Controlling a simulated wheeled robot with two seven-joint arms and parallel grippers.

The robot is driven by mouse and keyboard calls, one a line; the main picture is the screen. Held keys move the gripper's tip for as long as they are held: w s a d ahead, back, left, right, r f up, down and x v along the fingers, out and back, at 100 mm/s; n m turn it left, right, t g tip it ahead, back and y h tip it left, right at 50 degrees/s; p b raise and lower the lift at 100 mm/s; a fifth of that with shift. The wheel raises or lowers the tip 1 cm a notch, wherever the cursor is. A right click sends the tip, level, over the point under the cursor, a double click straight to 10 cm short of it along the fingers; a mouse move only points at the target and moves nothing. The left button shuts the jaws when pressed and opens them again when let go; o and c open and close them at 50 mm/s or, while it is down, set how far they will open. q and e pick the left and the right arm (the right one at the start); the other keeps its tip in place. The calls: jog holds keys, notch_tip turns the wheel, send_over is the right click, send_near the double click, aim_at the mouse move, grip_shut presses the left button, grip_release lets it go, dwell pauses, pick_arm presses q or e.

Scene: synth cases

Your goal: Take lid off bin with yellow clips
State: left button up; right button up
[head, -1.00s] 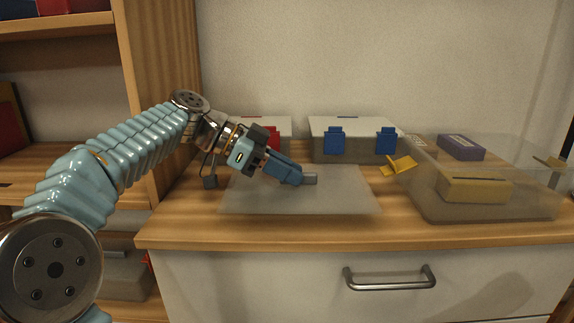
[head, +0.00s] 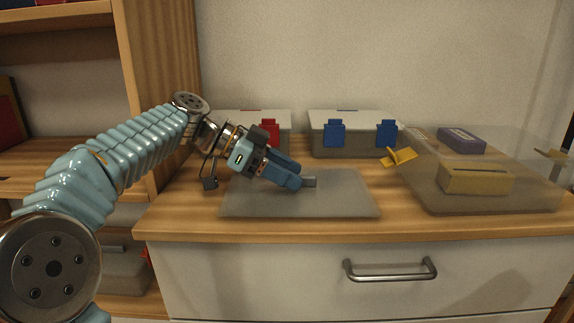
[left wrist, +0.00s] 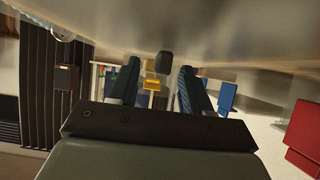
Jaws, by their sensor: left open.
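The clear bin (head: 500,203) with yellow clips stands at the right of the counter. Its left yellow clip (head: 398,157) and right clip (head: 552,153) stick outward. A grey translucent lid (head: 345,200) appears to lie flat on the counter left of the bin, apart from it. A small grey knob (head: 309,181) on the lid is at my left fingertips. My left gripper (head: 298,178) is open around or just beside this knob; which, I cannot tell. In the left wrist view, the dark knob (left wrist: 165,62) shows between the spread fingers (left wrist: 157,85). My right gripper is out of view.
Inside the bin are a yellow box (head: 476,180) and a purple box (head: 461,141). A lidded bin with blue clips (head: 350,145) and one with a red clip (head: 270,133) stand behind. A wooden shelf (head: 160,90) bounds the left. The counter's front edge is near the lid.

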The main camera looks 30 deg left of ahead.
pick_arm(q)
jog(key=shift+r, duration=0.45)
jog(key=r, duration=0.3)
jog(key=shift+s+d+r+p, duration=0.1)
jog(key=shift+s+d+p, duration=0.15)
jog(key=shift+s+p, duration=0.1)
jog(key=s+d+r, duration=0.7)
jog(key=s+r, duration=0.1)
jog(key=s, duration=0.3)
jog(key=shift+d+r, duration=0.15)
jog(key=shift+r, duration=0.25)
